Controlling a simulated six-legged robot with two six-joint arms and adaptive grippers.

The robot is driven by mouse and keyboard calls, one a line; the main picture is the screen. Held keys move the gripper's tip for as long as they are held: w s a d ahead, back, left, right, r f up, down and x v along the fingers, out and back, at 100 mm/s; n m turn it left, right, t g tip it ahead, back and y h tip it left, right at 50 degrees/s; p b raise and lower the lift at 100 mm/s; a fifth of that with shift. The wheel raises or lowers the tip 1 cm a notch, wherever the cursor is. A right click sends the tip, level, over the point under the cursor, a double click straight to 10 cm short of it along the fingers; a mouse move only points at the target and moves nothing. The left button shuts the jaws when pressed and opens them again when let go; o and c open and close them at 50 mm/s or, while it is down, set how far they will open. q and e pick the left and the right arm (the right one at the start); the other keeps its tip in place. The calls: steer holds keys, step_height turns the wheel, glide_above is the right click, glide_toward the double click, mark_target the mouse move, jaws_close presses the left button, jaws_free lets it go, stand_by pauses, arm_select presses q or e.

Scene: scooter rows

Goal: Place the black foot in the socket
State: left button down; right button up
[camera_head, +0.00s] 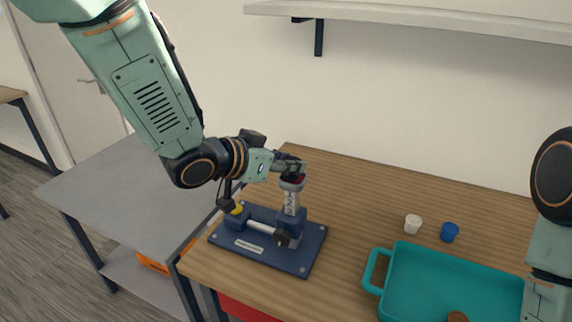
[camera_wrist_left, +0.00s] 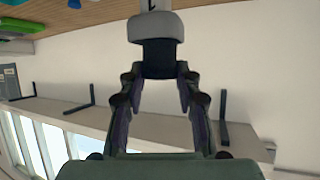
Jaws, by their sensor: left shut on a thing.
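My left gripper (camera_head: 293,168) is shut on the black foot (camera_wrist_left: 158,58), which shows between the two fingers in the left wrist view with a grey collar (camera_wrist_left: 155,27) at its far end. In the head view the gripper is directly above a pale upright post (camera_head: 291,204) that rises from a blue block on a dark blue base plate (camera_head: 318,238). The foot is mostly hidden by the fingers there. I cannot tell whether it touches the post top or sits in a socket. My right gripper is out of view; only part of that arm shows at the right edge.
The base plate also bears a clamp with a white bar (camera_head: 266,228) and a black knob (camera_head: 282,238). A teal tray (camera_head: 400,252), a white cup (camera_head: 413,224) and a blue cup (camera_head: 449,232) are to the right. A shelf (camera_head: 420,18) is on the wall.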

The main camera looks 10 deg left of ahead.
arm_select(q)
steer(key=shift+d+f, duration=0.25)
steer(key=shift+d, duration=0.05)
steer(key=c, duration=1.4)
jaws_free()
steer(key=shift+w+d, duration=0.15)
steer(key=shift+o, duration=2.2)
steer(key=shift+s+a+r, duration=0.1)
steer(key=shift+s+a, duration=0.2)
steer(key=shift+a, duration=0.25)
steer(key=shift+w+d, duration=0.15)
steer(key=shift+d, duration=0.2)
steer(key=v, duration=1.2)
steer(key=shift+w, duration=0.1)
